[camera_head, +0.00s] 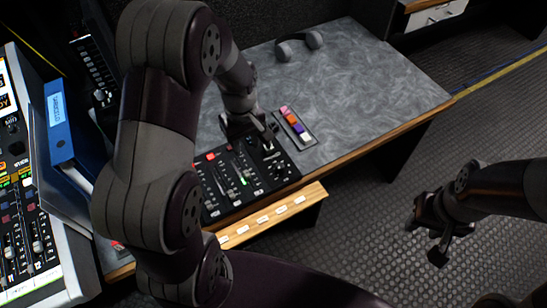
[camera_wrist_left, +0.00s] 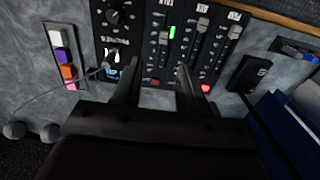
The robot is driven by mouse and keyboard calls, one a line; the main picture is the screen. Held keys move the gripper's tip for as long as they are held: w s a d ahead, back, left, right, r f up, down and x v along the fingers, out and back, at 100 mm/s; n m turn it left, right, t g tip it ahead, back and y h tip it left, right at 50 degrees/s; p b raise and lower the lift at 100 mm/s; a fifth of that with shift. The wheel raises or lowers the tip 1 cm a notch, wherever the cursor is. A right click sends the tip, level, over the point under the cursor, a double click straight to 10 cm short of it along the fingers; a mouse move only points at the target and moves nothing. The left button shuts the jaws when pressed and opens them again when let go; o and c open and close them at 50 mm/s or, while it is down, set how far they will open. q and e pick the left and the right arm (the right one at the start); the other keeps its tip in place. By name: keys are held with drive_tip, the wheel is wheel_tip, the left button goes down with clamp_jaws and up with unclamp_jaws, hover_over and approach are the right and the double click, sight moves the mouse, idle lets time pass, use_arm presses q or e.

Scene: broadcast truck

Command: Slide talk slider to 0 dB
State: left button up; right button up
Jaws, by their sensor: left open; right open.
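The black control panel (camera_head: 238,183) lies on the grey desk, with several sliders, a knob and small lights. In the left wrist view the talk slider (camera_wrist_left: 163,38) appears to be the light cap beside a lit green strip; its label is too small to read surely. My left gripper (camera_head: 246,126) is above the panel's far edge in the head view. In the left wrist view its open fingers (camera_wrist_left: 157,65) point at the panel, with the slider cap beyond the gap between them; contact cannot be told. My right gripper (camera_head: 436,222) is open and empty over the floor.
A strip of coloured blocks (camera_head: 295,125) lies beside the panel. Headphones (camera_head: 298,45) rest at the desk's back. A blue binder (camera_head: 60,125) and a large mixing console (camera_head: 30,220) stand at left. A labelled wooden ledge (camera_head: 270,216) runs along the panel's front.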

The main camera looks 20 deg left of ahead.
sight(246, 173)
use_arm(q)
drive_tip(key=f, duration=0.8)
drive_tip(key=f+b, duration=0.1)
drive_tip(key=f, duration=0.3)
drive_tip(key=shift+s+a+f, duration=0.3)
clamp_jaws()
